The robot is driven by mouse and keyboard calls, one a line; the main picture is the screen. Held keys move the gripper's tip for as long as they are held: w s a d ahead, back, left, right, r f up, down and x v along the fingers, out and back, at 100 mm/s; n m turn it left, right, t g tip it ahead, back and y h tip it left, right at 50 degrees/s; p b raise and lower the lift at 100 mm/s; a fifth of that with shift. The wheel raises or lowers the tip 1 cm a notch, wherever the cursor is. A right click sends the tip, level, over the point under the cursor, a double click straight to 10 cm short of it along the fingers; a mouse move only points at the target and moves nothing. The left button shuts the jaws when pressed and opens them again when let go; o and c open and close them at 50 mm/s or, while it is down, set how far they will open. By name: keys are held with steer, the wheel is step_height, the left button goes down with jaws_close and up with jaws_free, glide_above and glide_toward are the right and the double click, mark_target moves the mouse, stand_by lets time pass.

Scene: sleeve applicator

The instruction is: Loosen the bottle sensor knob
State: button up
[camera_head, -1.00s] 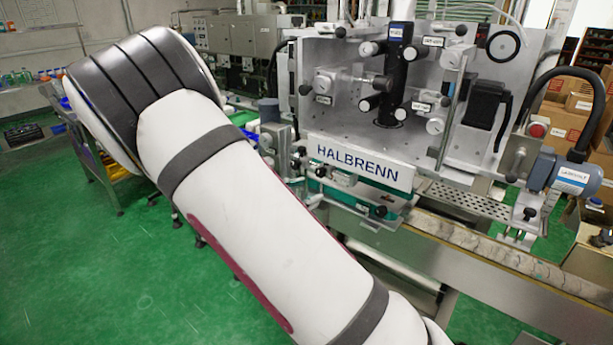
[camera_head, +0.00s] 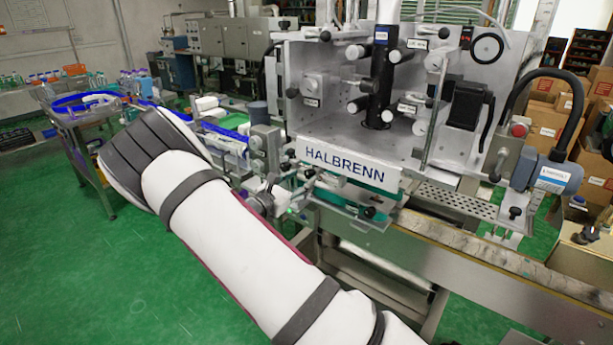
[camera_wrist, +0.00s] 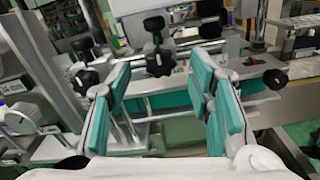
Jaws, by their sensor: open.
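My gripper (camera_wrist: 160,88) is open and empty in the wrist view, with a teal-padded finger on each side. A black lobed knob (camera_wrist: 158,62) shows between the fingers, beyond the tips and apart from them. A second black knob (camera_wrist: 154,24) sits just above it. Other black knobs show behind the left finger (camera_wrist: 90,76) and to the right (camera_wrist: 275,78). I cannot read which is the bottle sensor knob. In the head view, the labelling machine (camera_head: 345,165) with its HALBRENN plate stands centre right. My arm hides most of the gripper there.
A conveyor (camera_head: 470,262) runs along the machine's front to the lower right. A blue-grey motor (camera_head: 548,177) juts out at the right. A cart (camera_head: 88,150) with a blue rim stands at the left, behind my arm. The green floor (camera_head: 60,260) is clear at lower left.

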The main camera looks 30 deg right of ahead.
mark_target(308, 175)
steer(key=shift+x, duration=1.7)
jaws_close()
